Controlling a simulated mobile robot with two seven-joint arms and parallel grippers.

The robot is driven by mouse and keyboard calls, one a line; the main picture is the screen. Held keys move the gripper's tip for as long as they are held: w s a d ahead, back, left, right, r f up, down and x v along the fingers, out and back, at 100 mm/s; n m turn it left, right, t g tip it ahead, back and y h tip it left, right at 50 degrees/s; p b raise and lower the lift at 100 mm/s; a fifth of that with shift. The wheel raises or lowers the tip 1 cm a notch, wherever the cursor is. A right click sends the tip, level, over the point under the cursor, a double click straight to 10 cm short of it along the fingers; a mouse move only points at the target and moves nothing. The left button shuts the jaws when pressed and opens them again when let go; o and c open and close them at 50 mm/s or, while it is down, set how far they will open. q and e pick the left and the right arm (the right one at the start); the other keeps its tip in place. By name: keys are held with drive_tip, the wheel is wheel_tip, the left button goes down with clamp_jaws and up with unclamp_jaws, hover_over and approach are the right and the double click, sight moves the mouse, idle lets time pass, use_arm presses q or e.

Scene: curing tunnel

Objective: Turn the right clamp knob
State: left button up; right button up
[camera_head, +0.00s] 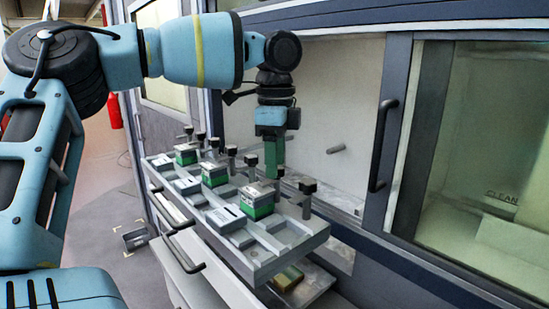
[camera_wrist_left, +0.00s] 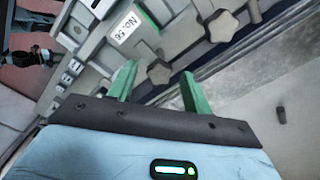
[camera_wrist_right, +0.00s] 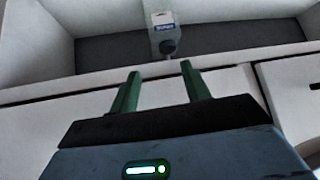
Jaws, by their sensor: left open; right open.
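A grey fixture rail (camera_head: 262,265) carries several blocks and a row of dark-topped clamp knobs. The knob nearest its right end (camera_head: 308,186) stands beside the front green-and-grey block (camera_head: 257,203). My left gripper (camera_head: 275,165) points down over the row, left of that end knob, with its green fingers open. In the left wrist view, a star-shaped knob (camera_wrist_left: 160,72) appears between the open fingertips, and another star knob (camera_wrist_left: 223,25) lies up and right. A "No. 56" label (camera_wrist_left: 124,28) is nearby. Contact is unclear. My right gripper (camera_wrist_right: 158,80) is open and empty.
A wall peg (camera_head: 335,149) sticks out behind the fixture. A dark door handle (camera_head: 382,145) stands at right. A tray (camera_head: 300,290) sits below the rail. The right wrist view shows a grey unit (camera_wrist_right: 163,25) with a dark round part, above pale panels.

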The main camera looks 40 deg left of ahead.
use_arm(q)
drive_tip(key=shift+f, duration=0.3)
drive_tip(key=c, duration=1)
